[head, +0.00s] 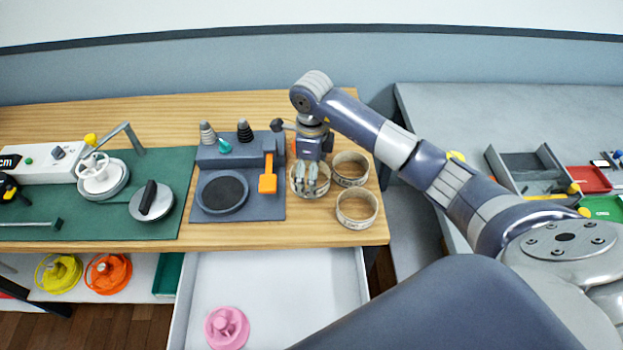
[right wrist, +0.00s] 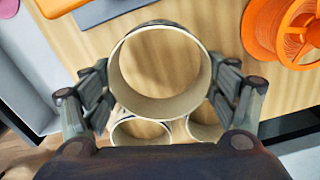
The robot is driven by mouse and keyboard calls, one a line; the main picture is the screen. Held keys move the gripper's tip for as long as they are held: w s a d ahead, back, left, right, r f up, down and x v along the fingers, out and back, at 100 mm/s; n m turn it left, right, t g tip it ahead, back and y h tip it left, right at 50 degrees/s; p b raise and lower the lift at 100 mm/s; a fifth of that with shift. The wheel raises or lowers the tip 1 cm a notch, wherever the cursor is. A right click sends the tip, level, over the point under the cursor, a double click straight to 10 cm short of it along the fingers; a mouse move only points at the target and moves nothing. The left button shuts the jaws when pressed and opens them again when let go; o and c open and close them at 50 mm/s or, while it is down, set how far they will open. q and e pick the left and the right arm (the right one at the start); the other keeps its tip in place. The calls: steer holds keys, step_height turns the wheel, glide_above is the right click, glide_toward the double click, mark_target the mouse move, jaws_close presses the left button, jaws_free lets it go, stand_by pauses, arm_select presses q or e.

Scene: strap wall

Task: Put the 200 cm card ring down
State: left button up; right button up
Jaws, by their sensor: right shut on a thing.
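My right gripper (head: 308,186) is shut on a pale card ring (head: 325,187) at the right end of the wooden bench. In the right wrist view the ring (right wrist: 160,110) sits between the fingers, its open top facing the camera. It is at or just above the bench top; I cannot tell if it touches. Two similar card rings stand close by, one behind to the right (head: 350,181) and one nearer the front edge (head: 357,222). The marks on the rings are too small to read. My left gripper is not in view.
A grey fixture (head: 265,208) with a round dark pad and orange lever stands left of the rings. An orange spool (right wrist: 282,35) shows in the wrist view. The wooden bench (head: 240,238) ends just right of the rings. An open drawer (head: 280,290) is below.

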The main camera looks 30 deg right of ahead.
step_height(320, 180, down, 3)
steer(key=shift+r+p, duration=0.2)
steer(key=shift+p, duration=0.4)
steer(key=shift+f, duration=0.35)
steer(key=shift+f, duration=0.1)
steer(key=shift+f, duration=0.15)
steer(key=o, duration=0.7)
